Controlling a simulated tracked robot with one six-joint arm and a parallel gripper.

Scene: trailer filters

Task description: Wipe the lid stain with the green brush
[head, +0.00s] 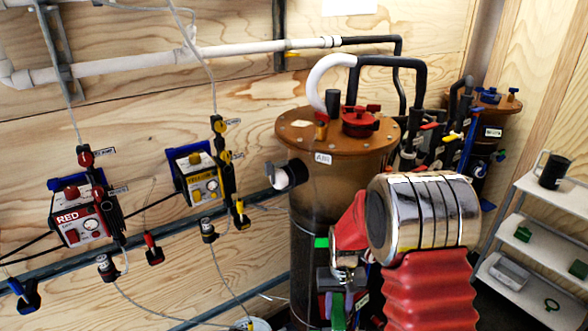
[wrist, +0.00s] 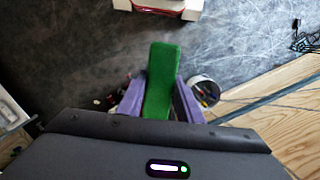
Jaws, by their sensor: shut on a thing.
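In the head view, a tall dark filter tank stands in the middle with a round brown lid (head: 285,131). A small pale patch (head: 302,123) lies on the lid's left part; I cannot tell if it is the stain. A red fitting and pipes stand on the lid. My gripper's purple fingers are shut on the green brush (wrist: 163,75), which sticks out past them in the wrist view. My gripper (wrist: 160,97) is low beside the tank, well below the lid. In the head view the brush (head: 338,312) shows low, and my arm hides part of the tank.
White and black pipes (head: 250,48) run along the wooden wall and over the tank. A red pump box (head: 82,217) and a yellow one (head: 203,182) hang left. A second tank (head: 487,135) and white shelves (head: 545,206) stand right. Grey floor (wrist: 240,50) lies below my gripper.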

